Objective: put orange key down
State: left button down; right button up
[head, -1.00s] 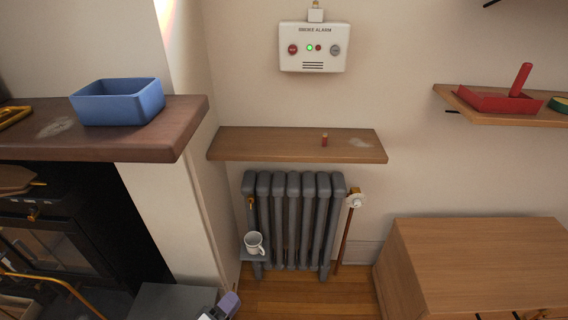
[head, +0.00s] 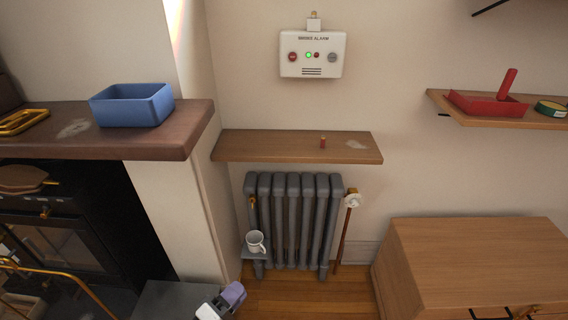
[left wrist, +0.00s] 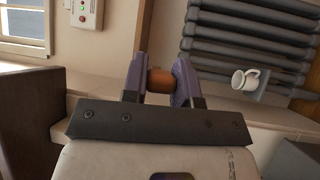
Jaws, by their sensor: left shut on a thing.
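My left gripper (head: 224,302) is at the bottom edge of the head view, in front of the radiator's lower left and over the floor. In the left wrist view its two purple fingers (left wrist: 161,84) are shut on a small rounded orange-brown thing, which I take to be the orange key (left wrist: 160,81). Only its end shows between the fingertips; the rest is hidden. It is held in the air, apart from any surface. My right gripper is not in view.
A white mug (head: 255,241) stands by the radiator. A blue bin (head: 132,105) is on the mantel (head: 185,142). A wooden cabinet (head: 480,250) has a clear top.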

pick_arm(q)
jog(key=s+a+r+n+t+y+p, duration=0.1)
jog(key=r+y+p, duration=0.3)
jog(key=r+p, duration=1.4)
jog(key=s+a+r+n+t+y+p, duration=0.1)
jog(key=a+r+n+y+p, duration=0.3)
jog(key=r+p, duration=1.4)
jog(key=s+a+r+n+t+y+p, duration=0.2)
jog(key=r+p, duration=1.6)
jog(key=r, duration=1.5)
jog(key=a+y, duration=0.1)
jog(key=y, duration=0.1)
jog(key=shift+a+r+n+t+y, duration=0.2)
jog(key=shift+r+n+t+y, duration=0.1)
jog(key=shift+n+t, duration=0.1)
jog(key=shift+s, duration=0.1)
